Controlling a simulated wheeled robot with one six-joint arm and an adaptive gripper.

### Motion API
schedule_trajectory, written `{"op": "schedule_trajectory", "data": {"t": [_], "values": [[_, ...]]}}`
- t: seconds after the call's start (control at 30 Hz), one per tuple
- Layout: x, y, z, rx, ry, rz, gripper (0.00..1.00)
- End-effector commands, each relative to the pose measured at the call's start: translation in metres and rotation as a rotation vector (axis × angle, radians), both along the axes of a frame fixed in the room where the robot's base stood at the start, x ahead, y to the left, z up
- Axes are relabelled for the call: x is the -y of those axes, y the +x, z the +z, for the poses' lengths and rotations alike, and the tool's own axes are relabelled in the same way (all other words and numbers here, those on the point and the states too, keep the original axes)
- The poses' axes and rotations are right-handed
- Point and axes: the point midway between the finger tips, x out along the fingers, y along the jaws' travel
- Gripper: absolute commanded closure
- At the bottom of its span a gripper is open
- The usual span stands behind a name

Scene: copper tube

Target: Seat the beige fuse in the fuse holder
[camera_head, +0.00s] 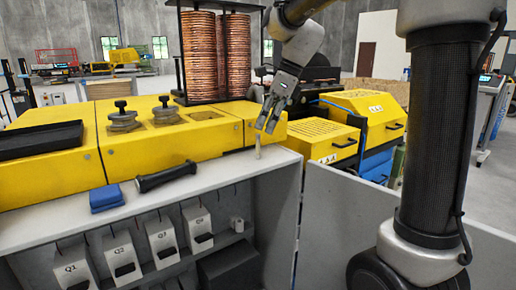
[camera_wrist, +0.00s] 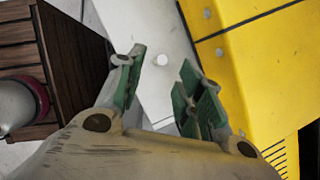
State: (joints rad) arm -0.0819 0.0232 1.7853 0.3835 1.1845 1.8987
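The small beige fuse (camera_head: 257,149) stands upright near the right end of the white counter. In the wrist view its round pale top (camera_wrist: 161,60) shows between and beyond the fingertips. My gripper (camera_head: 267,130) is just above the fuse, pointing down. In the wrist view the green-padded fingers (camera_wrist: 160,85) are apart with nothing between them. I cannot surely pick out the fuse holder; a small white block (camera_head: 237,224) sits on the shelf below the counter, right of the labelled boxes.
White boxes marked Q1 to Q4 (camera_head: 162,242) line the lower shelf. A black flashlight-like object (camera_head: 166,177) and blue cloths (camera_head: 106,198) lie on the counter. The yellow machine (camera_head: 170,140) rises behind the counter, close to my gripper. Copper coils (camera_head: 199,55) stand above it.

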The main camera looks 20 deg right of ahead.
Motion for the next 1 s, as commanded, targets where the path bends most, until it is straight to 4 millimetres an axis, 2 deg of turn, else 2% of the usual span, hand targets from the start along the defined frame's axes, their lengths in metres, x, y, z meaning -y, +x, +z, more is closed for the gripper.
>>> {"op": "schedule_trajectory", "data": {"t": [0.4, 0.7, 0.77, 0.9, 1.0], "values": [[-0.022, 0.009, -0.054, -0.001, -0.002, 0.004, 0.63], [-0.025, 0.010, -0.061, 0.001, -0.002, 0.005, 0.63], [-0.025, 0.010, -0.061, 0.001, -0.002, 0.005, 0.72], [-0.025, 0.010, -0.061, 0.001, -0.002, 0.005, 0.98], [-0.024, 0.010, -0.061, 0.001, -0.002, 0.005, 1.00]]}}
